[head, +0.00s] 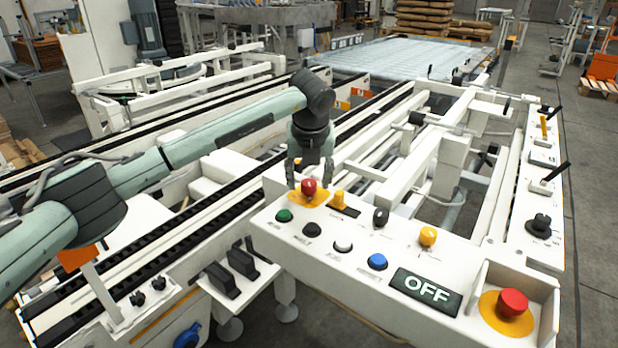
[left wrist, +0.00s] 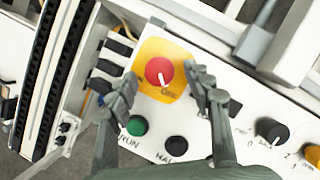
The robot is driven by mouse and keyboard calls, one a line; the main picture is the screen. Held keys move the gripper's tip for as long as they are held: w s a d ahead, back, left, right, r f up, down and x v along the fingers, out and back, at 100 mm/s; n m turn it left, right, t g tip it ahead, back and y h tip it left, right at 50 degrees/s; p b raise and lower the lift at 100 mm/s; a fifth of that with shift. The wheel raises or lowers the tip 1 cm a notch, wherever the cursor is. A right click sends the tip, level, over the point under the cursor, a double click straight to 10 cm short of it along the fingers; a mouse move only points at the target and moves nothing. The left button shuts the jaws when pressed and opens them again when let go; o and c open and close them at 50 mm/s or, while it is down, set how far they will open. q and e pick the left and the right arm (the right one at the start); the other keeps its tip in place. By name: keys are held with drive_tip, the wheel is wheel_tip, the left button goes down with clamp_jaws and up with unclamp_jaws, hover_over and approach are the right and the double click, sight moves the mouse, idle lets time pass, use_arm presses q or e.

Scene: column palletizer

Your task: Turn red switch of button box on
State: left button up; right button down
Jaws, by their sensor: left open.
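The button box (head: 330,238) is a white panel with buttons and knobs on top. Its red switch (head: 309,187) is a round knob on a yellow plate near the far left corner. In the left wrist view the red switch (left wrist: 159,71) carries a white line mark, and the plate has small lettering. My left gripper (head: 309,179) points down over the red switch, with its fingers open on either side of it. In the left wrist view the left gripper (left wrist: 161,78) spans the switch, with a visible gap on both sides. My right gripper is not in view.
A green button (head: 284,215), a black one (head: 312,230) and other controls sit close by. A display (head: 426,292) reads OFF. A red mushroom button (head: 512,303) stands on a yellow plate at the right. Conveyor rails lie behind and left of the box.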

use_arm(q)
drive_tip(key=shift+w+f, duration=0.15)
drive_tip(key=shift+f, duration=0.15)
drive_tip(key=c, duration=1.2)
